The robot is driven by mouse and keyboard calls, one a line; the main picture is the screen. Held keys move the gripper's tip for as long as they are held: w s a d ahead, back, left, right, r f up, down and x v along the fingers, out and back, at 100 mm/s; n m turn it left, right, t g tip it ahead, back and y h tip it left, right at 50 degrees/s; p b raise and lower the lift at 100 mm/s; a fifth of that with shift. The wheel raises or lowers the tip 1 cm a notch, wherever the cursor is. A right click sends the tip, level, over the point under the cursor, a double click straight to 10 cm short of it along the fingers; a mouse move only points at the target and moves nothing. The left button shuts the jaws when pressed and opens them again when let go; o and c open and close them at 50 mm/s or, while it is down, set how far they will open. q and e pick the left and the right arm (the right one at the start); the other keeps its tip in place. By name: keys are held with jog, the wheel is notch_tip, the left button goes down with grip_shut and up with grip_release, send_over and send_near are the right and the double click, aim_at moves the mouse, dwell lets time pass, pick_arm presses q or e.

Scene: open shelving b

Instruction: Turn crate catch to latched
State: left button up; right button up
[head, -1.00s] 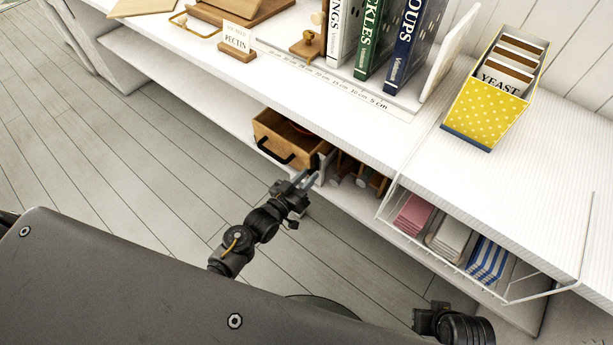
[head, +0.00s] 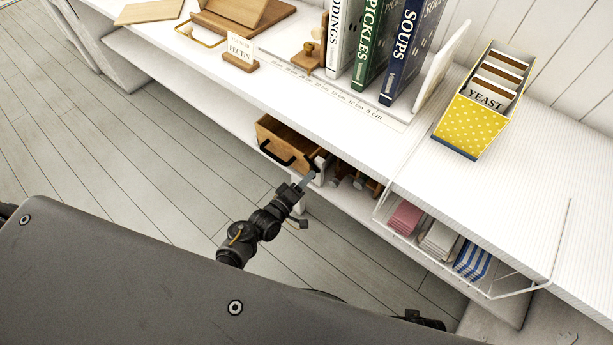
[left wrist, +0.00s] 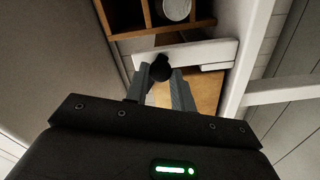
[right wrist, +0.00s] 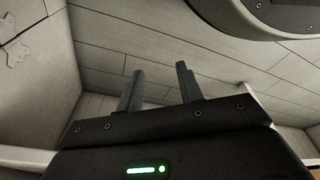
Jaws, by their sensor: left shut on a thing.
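The wooden crate (head: 287,141) with a black handle sits on the lower shelf in the head view. At its right end is a small pale catch piece, partly hidden by my left gripper (head: 308,181). In the left wrist view a round black knob (left wrist: 160,68) sits on a white bar (left wrist: 205,51), which I take for the catch. My left gripper (left wrist: 160,88) is closed around the knob, with its fingertips on either side. The catch's exact setting is hard to read. My right gripper (right wrist: 157,88) is open and empty, away from the crate.
A wooden rack (left wrist: 190,14) stands close beyond the white bar. A wire basket (head: 520,288) with folded cloths hangs to the right. Above, the white counter holds books (head: 368,45) and a yellow box (head: 470,118). Open floor (head: 130,170) lies at left.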

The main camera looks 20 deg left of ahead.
pick_arm(q)
jog(key=shift+f+n+p, duration=0.1)
jog(key=shift+n+p, duration=1.25)
jog(key=shift+n, duration=2.35)
pick_arm(e)
jog(key=s+d+f, duration=0.3)
jog(key=s+f, duration=0.3)
jog(key=shift+s+d+f+g, duration=0.15)
jog(key=shift+s+f+g, duration=0.05)
jog(key=shift+f+g, duration=0.15)
pick_arm(q)
jog(key=o, duration=1)
jog(key=p+v, duration=0.1)
jog(key=v, duration=1)
jog(key=shift+d, duration=0.1)
pick_arm(e)
jog(key=s, duration=0.1)
jog(key=s+d+f, duration=0.1)
jog(key=s, duration=0.1)
jog(key=shift+s+d+f, duration=0.1)
jog(key=shift+d+f, duration=0.15)
jog(key=shift+d, duration=0.05)
